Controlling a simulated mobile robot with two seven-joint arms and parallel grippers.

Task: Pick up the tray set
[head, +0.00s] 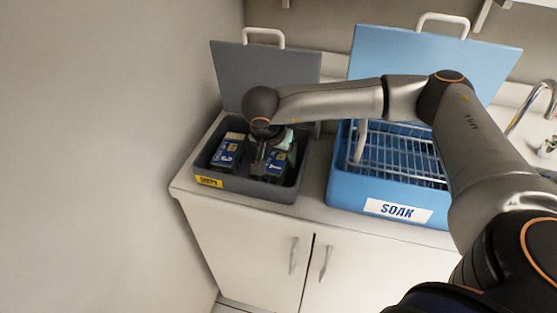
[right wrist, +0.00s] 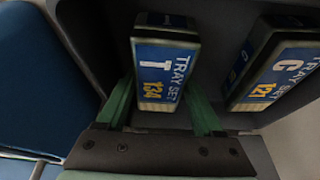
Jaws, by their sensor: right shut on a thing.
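A tray set marked 134 (right wrist: 165,65), a dark box with a blue, white and yellow label, is between the green fingers of my right gripper (right wrist: 163,115) in the right wrist view. In the head view this tray set (head: 277,163) is at the right inside the open grey bin (head: 240,192). My right gripper (head: 262,160) reaches down into the bin from above and is shut on it. Whether the box is off the bin floor cannot be told. A second tray set marked C 121 (right wrist: 285,70) lies beside it, apart from the gripper; it also shows in the head view (head: 228,152). My left gripper is out of view.
The bin's grey lid (head: 235,75) stands open behind it. To the right is a blue box marked SOAK (head: 345,195) with a wire basket (head: 400,155) and a raised blue lid (head: 430,60). A tap (head: 535,105) is at far right. A wall stands close on the left.

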